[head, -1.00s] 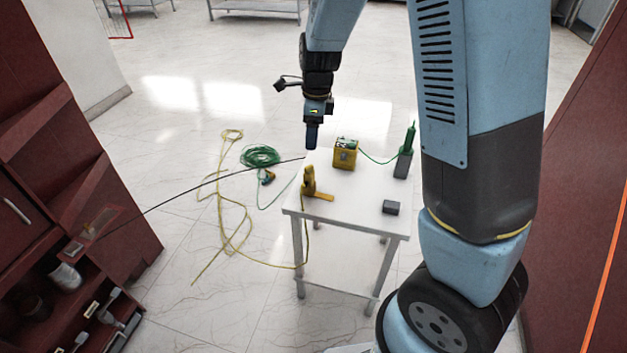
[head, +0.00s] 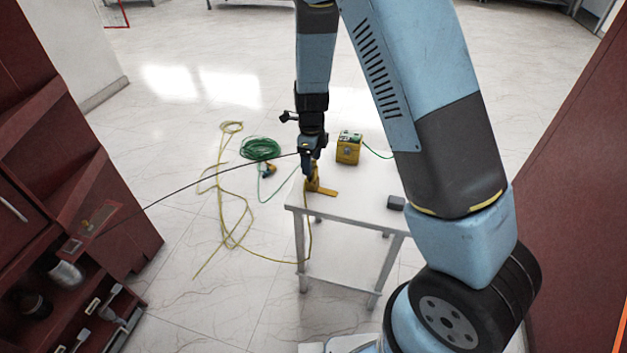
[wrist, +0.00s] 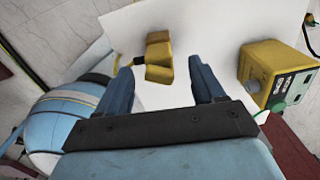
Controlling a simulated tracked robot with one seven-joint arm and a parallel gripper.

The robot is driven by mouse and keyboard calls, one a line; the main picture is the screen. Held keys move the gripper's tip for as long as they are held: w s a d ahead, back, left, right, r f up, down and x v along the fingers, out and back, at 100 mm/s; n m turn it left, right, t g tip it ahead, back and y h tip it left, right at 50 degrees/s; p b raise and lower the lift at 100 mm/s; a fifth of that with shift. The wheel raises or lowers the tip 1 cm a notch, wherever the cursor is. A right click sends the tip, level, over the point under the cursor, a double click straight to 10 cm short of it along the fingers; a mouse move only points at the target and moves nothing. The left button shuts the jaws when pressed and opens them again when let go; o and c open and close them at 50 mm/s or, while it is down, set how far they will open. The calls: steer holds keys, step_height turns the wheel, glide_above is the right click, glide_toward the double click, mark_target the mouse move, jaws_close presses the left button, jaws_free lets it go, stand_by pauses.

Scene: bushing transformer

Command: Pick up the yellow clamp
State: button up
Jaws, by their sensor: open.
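The yellow clamp (head: 323,190) stands on the white table (head: 345,213) near its left edge, with a yellow cord hanging from it. In the head view my gripper (head: 309,172) is right at the clamp's upper part and hides some of it. In the wrist view the clamp (wrist: 158,58) shows ahead of and between the two blue fingers of my gripper (wrist: 160,80). The fingers are apart, with a gap on each side of the clamp. I cannot tell whether either finger touches it.
A yellow box device (head: 348,149) with a green cable stands on the table, right of my gripper. A small dark grey block (head: 396,202) lies near the table's right edge. Green (head: 260,149) and yellow (head: 229,195) cables lie on the floor to the left.

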mark_target(313, 186)
steer(key=shift+s+d+f, duration=0.1)
steer(key=shift+f, duration=1.35)
steer(key=shift+d+f, duration=0.1)
steer(key=shift+f, duration=1.3)
steer(key=shift+c, duration=0.4)
steer(key=c, duration=1)
steer(key=shift+r, duration=0.1)
